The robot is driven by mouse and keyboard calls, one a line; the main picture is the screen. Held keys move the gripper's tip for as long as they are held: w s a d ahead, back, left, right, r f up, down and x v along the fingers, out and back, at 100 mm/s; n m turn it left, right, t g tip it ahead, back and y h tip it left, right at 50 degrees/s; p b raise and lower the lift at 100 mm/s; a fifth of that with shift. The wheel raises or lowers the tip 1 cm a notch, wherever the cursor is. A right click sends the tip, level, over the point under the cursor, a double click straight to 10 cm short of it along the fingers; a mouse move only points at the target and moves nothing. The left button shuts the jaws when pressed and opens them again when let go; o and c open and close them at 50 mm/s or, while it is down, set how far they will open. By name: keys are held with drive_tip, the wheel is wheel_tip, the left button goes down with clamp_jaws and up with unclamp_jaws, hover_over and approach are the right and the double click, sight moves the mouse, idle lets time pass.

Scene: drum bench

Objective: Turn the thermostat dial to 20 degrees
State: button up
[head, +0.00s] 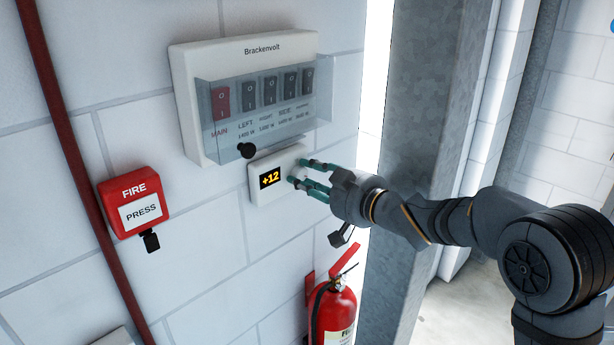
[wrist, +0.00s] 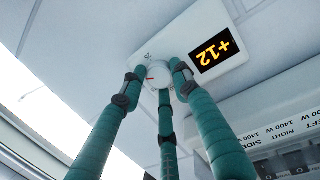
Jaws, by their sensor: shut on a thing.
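The thermostat (head: 262,196) is a white wall box below the breaker panel. Its display (head: 270,178) reads +12 in orange; the display also shows in the wrist view (wrist: 213,52). The dial (wrist: 158,74) is a small white round knob with a red mark, beside the display. My gripper (head: 303,172) has teal fingers and reaches the thermostat from the right. In the wrist view its three fingers (wrist: 160,88) are closed around the dial, with their tips at its rim. In the head view the fingers hide the dial.
A red fire call box (head: 136,200) is at left. A red extinguisher (head: 333,308) stands below. A grey metal column (head: 420,100) rises at right.

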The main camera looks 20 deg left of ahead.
drive_tip(key=shift+f, duration=0.5)
drive_tip(key=o, duration=1.2)
drive_tip(key=shift+r, duration=0.25)
drive_tip(key=shift+c, duration=0.2)
drive_tip(key=shift+r, duration=0.1)
drive_tip(key=v, duration=1.2)
